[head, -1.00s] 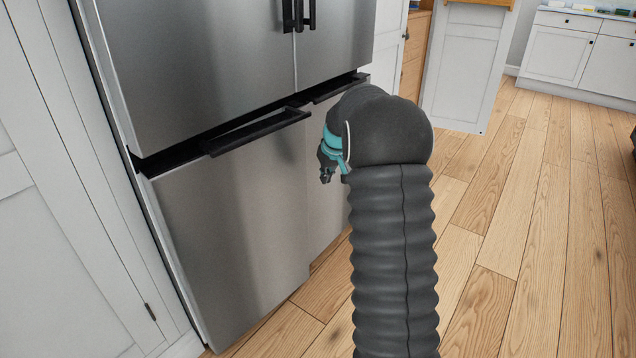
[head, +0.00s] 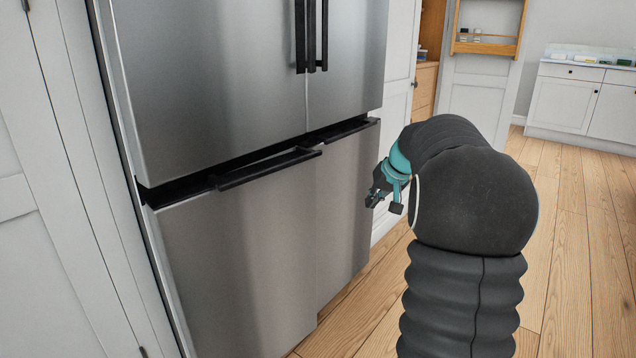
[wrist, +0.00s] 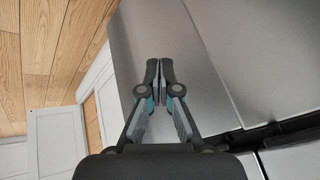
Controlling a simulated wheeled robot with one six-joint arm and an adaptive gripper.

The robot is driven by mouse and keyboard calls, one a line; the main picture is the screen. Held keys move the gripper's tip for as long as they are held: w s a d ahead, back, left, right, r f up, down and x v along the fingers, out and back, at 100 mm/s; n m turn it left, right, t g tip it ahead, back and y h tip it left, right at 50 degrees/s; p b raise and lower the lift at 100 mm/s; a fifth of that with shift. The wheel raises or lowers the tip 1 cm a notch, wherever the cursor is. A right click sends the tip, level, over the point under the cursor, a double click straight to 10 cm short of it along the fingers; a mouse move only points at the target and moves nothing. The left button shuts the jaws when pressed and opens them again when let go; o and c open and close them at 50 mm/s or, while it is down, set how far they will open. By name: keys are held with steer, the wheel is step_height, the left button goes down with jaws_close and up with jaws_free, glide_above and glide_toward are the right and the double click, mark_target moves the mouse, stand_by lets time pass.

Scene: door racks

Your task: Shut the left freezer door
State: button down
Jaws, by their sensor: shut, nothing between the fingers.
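The left freezer door (head: 235,250) is the brushed-steel lower-left panel with a black bar handle (head: 265,168) along its top. Its right edge stands slightly forward of the right freezer door (head: 345,215), so it looks a little ajar. My gripper (head: 372,197) is shut and empty, right of the left door and in front of the right door's right edge. In the wrist view, which is upside down, the shut fingertips (wrist: 161,64) show against the right door. The left door (wrist: 265,50) lies at the right there. I cannot tell whether the fingers touch steel.
The upper fridge doors (head: 220,80) are shut, with vertical black handles (head: 312,35). A white cabinet (head: 50,210) flanks the fridge at left.

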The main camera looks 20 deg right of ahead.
step_height(320, 180, up, 3)
steer(key=s+a+m+t+y+b, duration=0.2)
steer(key=m+t, duration=0.1)
steer(key=m, duration=0.1)
steer(key=m+t+y, duration=0.3)
steer(key=m+t, duration=0.1)
steer(key=m, duration=0.1)
glide_toward(308, 168)
steer(key=x, duration=0.5)
steer(key=shift+w+a+f, duration=0.1)
steer(key=shift+w+f, duration=0.2)
steer(key=shift+w, duration=0.05)
steer(key=shift+w+a, duration=0.25)
steer(key=shift+w, duration=0.25)
